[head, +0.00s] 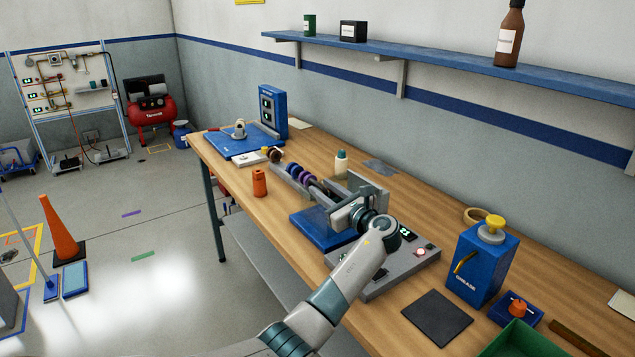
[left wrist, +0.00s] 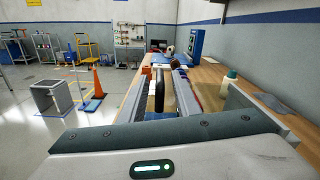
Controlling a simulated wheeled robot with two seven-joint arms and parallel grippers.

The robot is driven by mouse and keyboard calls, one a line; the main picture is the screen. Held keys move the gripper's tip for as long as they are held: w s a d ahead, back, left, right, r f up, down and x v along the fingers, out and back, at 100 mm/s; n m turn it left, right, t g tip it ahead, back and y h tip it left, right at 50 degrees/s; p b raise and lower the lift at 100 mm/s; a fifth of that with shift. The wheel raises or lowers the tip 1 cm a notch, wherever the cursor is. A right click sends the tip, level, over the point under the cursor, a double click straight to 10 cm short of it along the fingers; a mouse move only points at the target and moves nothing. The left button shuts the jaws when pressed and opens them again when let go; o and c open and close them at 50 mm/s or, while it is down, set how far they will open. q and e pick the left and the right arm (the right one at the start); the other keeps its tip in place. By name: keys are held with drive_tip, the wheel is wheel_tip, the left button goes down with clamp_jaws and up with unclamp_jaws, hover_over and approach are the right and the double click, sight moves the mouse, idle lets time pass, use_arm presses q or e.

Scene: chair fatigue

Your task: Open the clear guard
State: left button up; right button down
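My left gripper (head: 338,193) reaches over the blue machine base (head: 318,231) on the bench, pointing toward the far end. In the left wrist view its two fingers (left wrist: 188,86) stand wide apart. A row of purple and dark round parts (head: 304,174) lies just beyond the gripper in the head view. I cannot clearly make out the clear guard; my gripper and wrist cover part of the machine. My right gripper is not in view.
A grey control box (head: 402,262) with a lit display and red button sits beside my wrist. An orange bottle (head: 259,183) and a white bottle (head: 341,163) stand nearby. A blue grease can (head: 480,264) and a dark mat (head: 437,317) are at the right.

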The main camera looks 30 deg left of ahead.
sight(311, 180)
use_arm(q)
drive_tip(key=shift+x, duration=1.7)
clamp_jaws()
